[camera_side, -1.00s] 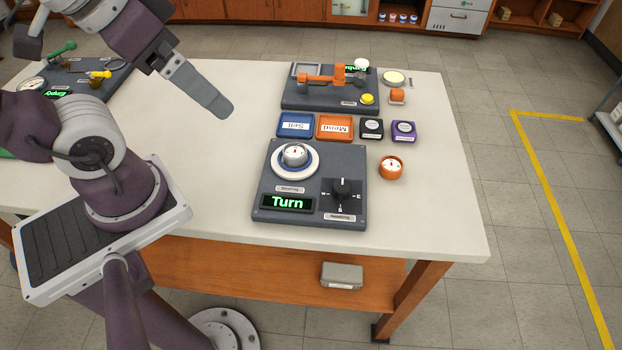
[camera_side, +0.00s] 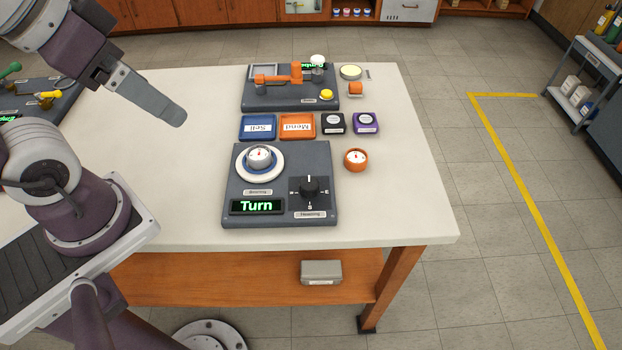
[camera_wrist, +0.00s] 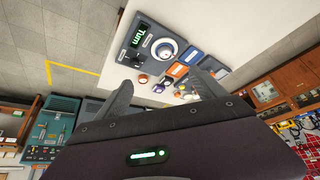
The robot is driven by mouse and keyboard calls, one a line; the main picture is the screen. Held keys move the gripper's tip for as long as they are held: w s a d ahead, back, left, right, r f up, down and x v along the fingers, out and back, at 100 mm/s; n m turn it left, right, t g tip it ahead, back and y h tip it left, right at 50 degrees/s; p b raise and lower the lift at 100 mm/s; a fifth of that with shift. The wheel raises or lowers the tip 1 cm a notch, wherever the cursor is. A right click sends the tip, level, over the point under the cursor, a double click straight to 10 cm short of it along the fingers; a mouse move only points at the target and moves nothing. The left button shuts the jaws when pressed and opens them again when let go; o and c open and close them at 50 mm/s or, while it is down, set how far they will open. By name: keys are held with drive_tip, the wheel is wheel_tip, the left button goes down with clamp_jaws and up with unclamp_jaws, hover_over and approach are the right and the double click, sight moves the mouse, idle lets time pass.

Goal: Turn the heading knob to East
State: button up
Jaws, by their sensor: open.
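The black heading knob (camera_side: 309,186) stands on a dark square plate at the front right of a grey panel (camera_side: 277,164). A white line on the knob points roughly to the panel's back edge; the small letters around it are too small to read surely. A lit display (camera_side: 257,206) beside it reads "Turn". A white and blue dial (camera_side: 260,158) sits behind the display. My gripper (camera_side: 178,117) is open and empty, above the table, left of and apart from the panel. In the wrist view my two fingers (camera_wrist: 168,75) are spread, with the panel (camera_wrist: 150,44) beyond them.
Blue (camera_side: 258,126) and orange (camera_side: 298,125) trays and black and purple blocks lie behind the panel. An orange round gauge (camera_side: 356,159) stands at its right. An orange-armed device (camera_side: 290,90) is at the back. The table left of the panel is clear.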

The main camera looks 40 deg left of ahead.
drive_tip(key=w, duration=0.2)
drive_tip(key=w+d+f+n+g, duration=0.1)
drive_tip(key=w, duration=0.2)
drive_tip(key=w+d+f+n+g, duration=0.1)
drive_tip(key=w, duration=0.2)
drive_tip(key=shift+d, duration=0.25)
drive_tip(key=c, duration=0.4)
drive_tip(key=shift+o, duration=0.2)
drive_tip(key=n+g, duration=0.4)
drive_tip(key=n, duration=0.1)
hover_over(309, 183)
wheel_tip(309, 183, down, 14)
drive_tip(key=shift+a+f, duration=0.1)
wheel_tip(309, 183, down, 8)
drive_tip(key=shift+r, duration=0.25)
drive_tip(key=shift+c, duration=0.3)
clamp_jaws()
